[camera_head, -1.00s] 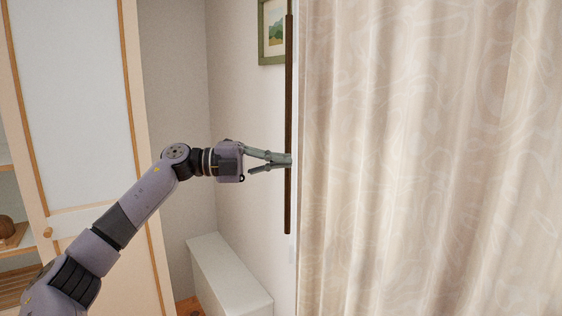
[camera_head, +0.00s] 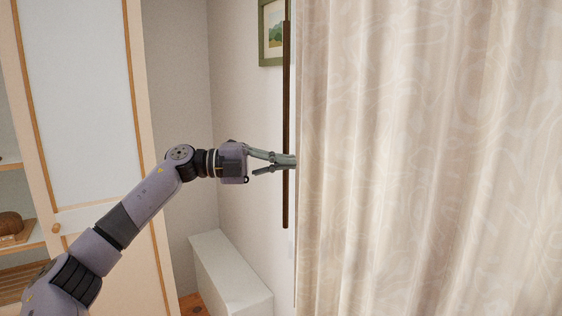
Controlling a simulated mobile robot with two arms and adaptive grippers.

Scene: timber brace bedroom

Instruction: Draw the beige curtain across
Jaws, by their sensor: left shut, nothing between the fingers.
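The beige curtain (camera_head: 430,160) hangs in folds and fills the right half of the head view, with a faint wavy pattern. A thin dark vertical rod (camera_head: 286,110) hangs just left of the curtain's left edge. My left gripper (camera_head: 293,161) comes in from the left and is shut, with nothing held between its fingers. Its fingertips cross in front of the rod and reach the curtain's left edge. I cannot tell whether they touch the cloth. My right gripper is not in view.
A low white box-like unit (camera_head: 232,275) stands by the wall below the gripper. A green-framed picture (camera_head: 272,32) hangs above. A white panelled cabinet door (camera_head: 80,100) and open shelves with a brown object (camera_head: 10,224) are at the left.

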